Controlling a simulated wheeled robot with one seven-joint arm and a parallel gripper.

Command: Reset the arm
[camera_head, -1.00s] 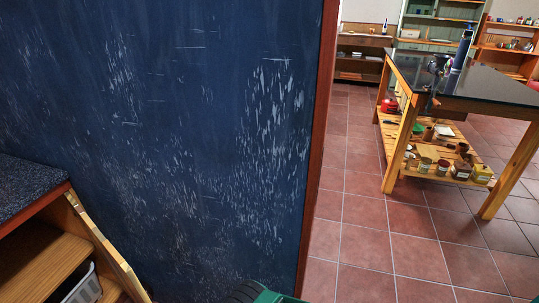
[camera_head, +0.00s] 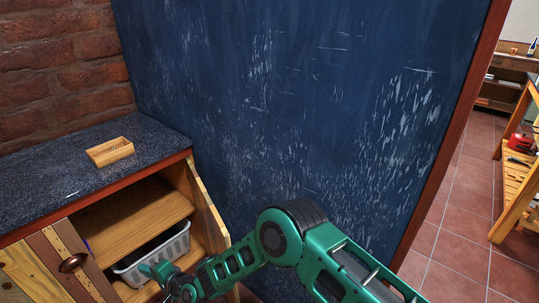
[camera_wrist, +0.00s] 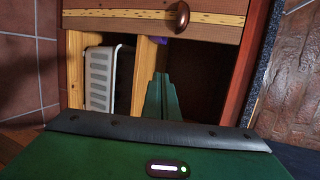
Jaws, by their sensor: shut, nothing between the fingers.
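My green arm reaches in from the bottom right of the head view, bent at the elbow. My gripper (camera_head: 170,280) is at its end, low in front of the open cabinet (camera_head: 188,165). In the wrist view my gripper (camera_wrist: 162,95) has its two green fingers together, with nothing between them. The fingers point towards the open cabinet front, and I cannot tell how close they are to it.
A white basket (camera_head: 155,252) sits inside the cabinet, and its open wooden door (camera_head: 208,212) stands out beside my arm. A small wooden box (camera_head: 110,151) lies on the dark countertop. A blue scuffed panel (camera_head: 300,90) stands behind. Tiled floor (camera_head: 465,215) is clear at right.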

